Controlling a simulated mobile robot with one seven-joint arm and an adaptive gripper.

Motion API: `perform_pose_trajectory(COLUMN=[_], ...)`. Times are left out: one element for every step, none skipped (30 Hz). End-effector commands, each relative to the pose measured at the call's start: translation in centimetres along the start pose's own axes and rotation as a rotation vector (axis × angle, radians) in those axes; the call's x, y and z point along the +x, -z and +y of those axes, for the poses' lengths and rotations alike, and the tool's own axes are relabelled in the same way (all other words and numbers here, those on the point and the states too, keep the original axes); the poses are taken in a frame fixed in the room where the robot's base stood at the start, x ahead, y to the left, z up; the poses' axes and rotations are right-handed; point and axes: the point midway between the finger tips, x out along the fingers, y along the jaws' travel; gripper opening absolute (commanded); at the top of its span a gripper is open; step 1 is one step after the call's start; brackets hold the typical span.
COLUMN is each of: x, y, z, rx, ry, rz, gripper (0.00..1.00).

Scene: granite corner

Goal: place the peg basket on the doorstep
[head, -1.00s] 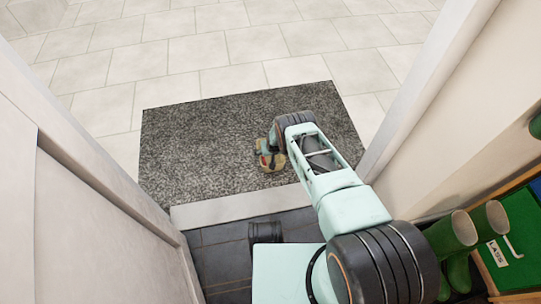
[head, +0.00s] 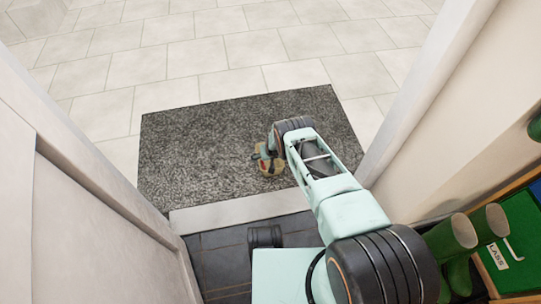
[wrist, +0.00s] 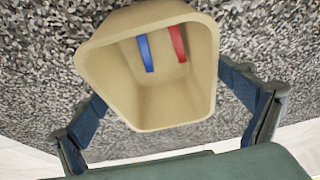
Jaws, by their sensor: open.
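The peg basket (wrist: 150,105) is a tan, tapered open tub. It holds a blue peg (wrist: 145,52) and a red peg (wrist: 178,43). It also shows small in the head view (head: 270,169), on the dark speckled granite slab of the doorstep (head: 200,140), right of the slab's middle. My gripper (wrist: 160,88) is open, with one finger on each side of the basket. Whether a finger still touches it is unclear. In the head view my arm and wrist hide part of the basket.
A pale sill (head: 240,211) runs along the slab's near edge, with dark tiles inside. Door frames flank the opening. Green boots (head: 455,250) stand at the right beside a green board (head: 515,240). Pale paving (head: 230,55) beyond the slab is clear.

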Motion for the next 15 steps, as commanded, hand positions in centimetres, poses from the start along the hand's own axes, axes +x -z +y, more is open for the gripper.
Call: perform_pose_trajectory(x=[-0.7, -1.1, -1.7, -2.2, -2.7, -3.5, -4.1, -4.5, -5.2, -5.8, -6.3, -7.0, -7.5, -8.0, -8.7], y=[0.2, 0.3, 0.4, 0.3, 0.3, 0.5, 0.4, 0.3, 0.4, 0.4, 0.3, 0.3, 0.3, 0.3, 0.3], z=[0.0, 0.0, 0.1, 0.1, 0.0, 0.0, 0.0, 0.0, 0.0, 0.0, 0.0, 0.0, 0.0, 0.0, 0.0], rx=[0.001, 0.001, 0.001, 0.001, 0.001, 0.001, 0.001, 0.001, 0.001, 0.001, 0.001, 0.001, 0.001, 0.001, 0.001], ry=[0.0, 0.0, 0.0, 0.0, 0.0, 0.0, 0.001, 0.0, 0.0, 0.0, 0.0, 0.0, 0.0, 0.0, 0.0], rz=[0.0, 0.001, 0.001, 0.0, 0.0, 0.001, -0.001, -0.001, 0.0, -0.001, 0.0, 0.0, 0.0, 0.0, 0.0], gripper=[0.95, 0.95, 0.95, 0.95, 0.95, 0.95, 0.95, 0.95, 0.95, 0.95, 0.95, 0.95, 0.95, 0.95, 0.95])
